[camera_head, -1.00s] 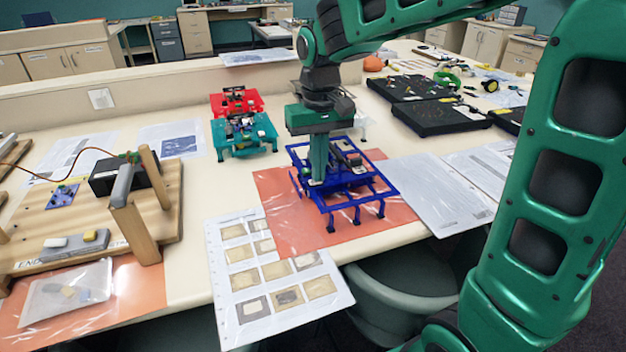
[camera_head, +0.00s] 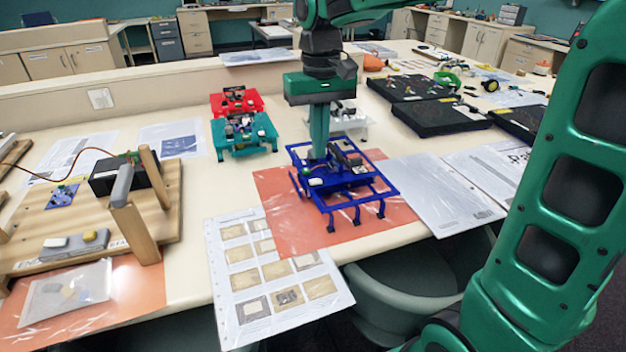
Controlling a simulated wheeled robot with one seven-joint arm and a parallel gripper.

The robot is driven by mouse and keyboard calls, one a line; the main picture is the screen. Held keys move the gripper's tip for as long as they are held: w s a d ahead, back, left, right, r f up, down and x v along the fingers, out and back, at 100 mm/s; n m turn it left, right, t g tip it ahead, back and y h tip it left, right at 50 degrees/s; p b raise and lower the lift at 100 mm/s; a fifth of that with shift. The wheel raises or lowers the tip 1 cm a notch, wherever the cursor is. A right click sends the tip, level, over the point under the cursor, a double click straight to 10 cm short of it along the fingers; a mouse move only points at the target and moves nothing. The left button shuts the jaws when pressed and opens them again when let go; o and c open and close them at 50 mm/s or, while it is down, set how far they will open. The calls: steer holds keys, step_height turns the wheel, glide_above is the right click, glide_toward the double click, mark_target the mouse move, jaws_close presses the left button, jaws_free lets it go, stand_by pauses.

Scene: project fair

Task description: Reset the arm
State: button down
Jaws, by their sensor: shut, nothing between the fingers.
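My gripper (camera_head: 318,156) points straight down over the blue frame (camera_head: 345,190) in the middle of the table. Its fingers are together and hold nothing. The fingertips are at the back part of the blue frame in the picture; I cannot tell whether they touch it. The blue frame stands on an orange sheet (camera_head: 277,215) and carries small parts on top. My arm arches in from the right side and covers part of the view.
Red (camera_head: 236,103) and teal (camera_head: 243,137) stands are behind left, a white stand (camera_head: 350,118) just behind my gripper. A wooden rig (camera_head: 90,215) fills the left. Black trays (camera_head: 440,118) lie at the back right. A chair (camera_head: 400,290) is under the front edge.

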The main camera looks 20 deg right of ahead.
steer(key=shift+r, duration=0.45)
